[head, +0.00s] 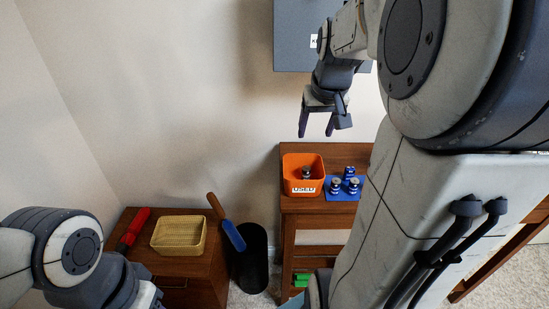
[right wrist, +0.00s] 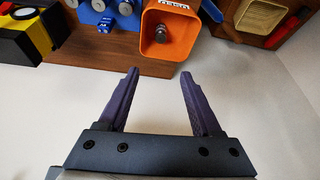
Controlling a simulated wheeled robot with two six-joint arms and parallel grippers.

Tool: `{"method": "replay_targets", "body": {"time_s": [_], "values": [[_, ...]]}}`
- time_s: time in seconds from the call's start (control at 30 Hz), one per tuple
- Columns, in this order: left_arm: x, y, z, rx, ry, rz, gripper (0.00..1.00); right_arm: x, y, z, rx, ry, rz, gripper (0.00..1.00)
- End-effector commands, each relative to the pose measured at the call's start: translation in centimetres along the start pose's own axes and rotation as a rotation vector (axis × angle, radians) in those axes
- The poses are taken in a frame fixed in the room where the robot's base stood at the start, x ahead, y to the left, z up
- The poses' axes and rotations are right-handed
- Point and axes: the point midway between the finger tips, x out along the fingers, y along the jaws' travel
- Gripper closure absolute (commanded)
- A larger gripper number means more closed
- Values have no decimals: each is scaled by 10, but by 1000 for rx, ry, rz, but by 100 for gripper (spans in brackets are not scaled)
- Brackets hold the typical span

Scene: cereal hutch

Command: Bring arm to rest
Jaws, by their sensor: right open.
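My right gripper (head: 317,133) hangs in front of the wall, above the small wooden table, with its two fingers apart and pointing down. In the right wrist view its dark purple fingers (right wrist: 160,75) are spread with nothing between them. An orange bin (head: 303,184) labelled "USED" stands on the table below the gripper, with a dark and silver item (head: 306,173) inside. It also shows in the right wrist view (right wrist: 181,52). My left arm enters at the lower left; its fingers are not visible.
A grey cabinet (head: 291,40) hangs on the wall behind my right arm. A wicker basket (head: 179,236) and a red object (head: 134,228) lie on the left cabinet. A black waste bin (head: 251,262) stands between the furniture.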

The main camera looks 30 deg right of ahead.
Motion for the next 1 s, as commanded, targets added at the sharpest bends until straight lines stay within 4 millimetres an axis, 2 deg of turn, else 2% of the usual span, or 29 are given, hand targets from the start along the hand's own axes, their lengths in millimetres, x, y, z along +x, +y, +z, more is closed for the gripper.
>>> {"method": "replay_targets", "body": {"time_s": [0.33,0.43,0.53,0.7,0.8,0.9,1.0], "values": [[-2,0,0,0,0,0,50,-1,-5,1,-10,-3,-5,34],[-9,1,0,0,0,0,50,-6,-26,5,-56,-16,-29,34],[-21,2,-1,0,0,0,50,-14,-64,18,-146,-46,-73,34],[-44,3,-2,0,0,0,50,-34,-136,63,-347,-115,-158,34],[-56,4,-3,0,0,0,50,-48,-168,96,-466,-157,-199,34],[-68,5,-4,0,0,0,50,-63,-192,131,-588,-199,-234,34],[-81,6,-4,0,0,0,50,-80,-208,168,-710,-240,-263,34]]}}
